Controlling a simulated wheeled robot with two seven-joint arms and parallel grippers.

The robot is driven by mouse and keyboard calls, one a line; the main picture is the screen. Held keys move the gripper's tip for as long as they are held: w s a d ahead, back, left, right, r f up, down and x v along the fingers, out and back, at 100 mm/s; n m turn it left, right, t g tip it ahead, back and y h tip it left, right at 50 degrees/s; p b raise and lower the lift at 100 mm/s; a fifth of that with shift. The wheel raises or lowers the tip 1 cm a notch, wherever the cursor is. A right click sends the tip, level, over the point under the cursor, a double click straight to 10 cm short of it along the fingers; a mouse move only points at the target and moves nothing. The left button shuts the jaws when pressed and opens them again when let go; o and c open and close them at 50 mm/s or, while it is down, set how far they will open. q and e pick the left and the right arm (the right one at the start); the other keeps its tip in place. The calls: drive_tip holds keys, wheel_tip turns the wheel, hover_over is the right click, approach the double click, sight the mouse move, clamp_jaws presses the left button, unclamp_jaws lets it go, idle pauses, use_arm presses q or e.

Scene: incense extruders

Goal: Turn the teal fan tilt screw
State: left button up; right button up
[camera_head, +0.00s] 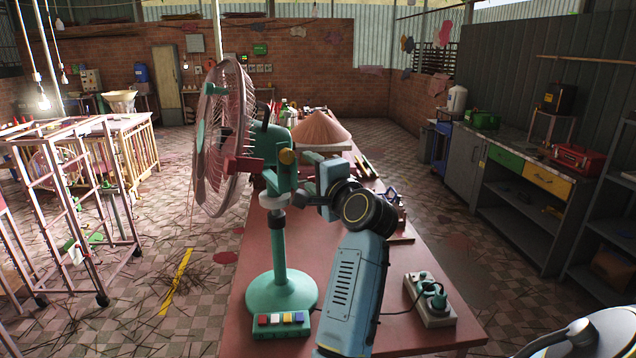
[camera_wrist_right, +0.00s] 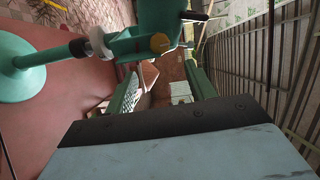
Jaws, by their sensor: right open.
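The teal fan (camera_head: 279,241) stands upright on the red-brown table, its round cage facing left. A yellow-brass tilt screw knob (camera_head: 287,156) sits on the side of its teal head bracket. In the right wrist view the knob (camera_wrist_right: 159,43) shows near the top middle, just beyond the fingers. My right gripper (camera_head: 304,176) is at the bracket, coming from the right. In the wrist view its green fingers (camera_wrist_right: 162,80) are apart, with no object between them. I cannot tell whether a finger touches the bracket. My left gripper is not in view.
The fan base has coloured buttons (camera_head: 283,319). A power strip (camera_head: 430,299) with a plugged-in cable lies on the table (camera_head: 260,344) at right. A brown cone (camera_head: 320,128) and small items stand farther back. The fan cage (camera_head: 220,140) is close left of the gripper.

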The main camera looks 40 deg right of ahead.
drive_tip(key=shift+v, duration=1.2)
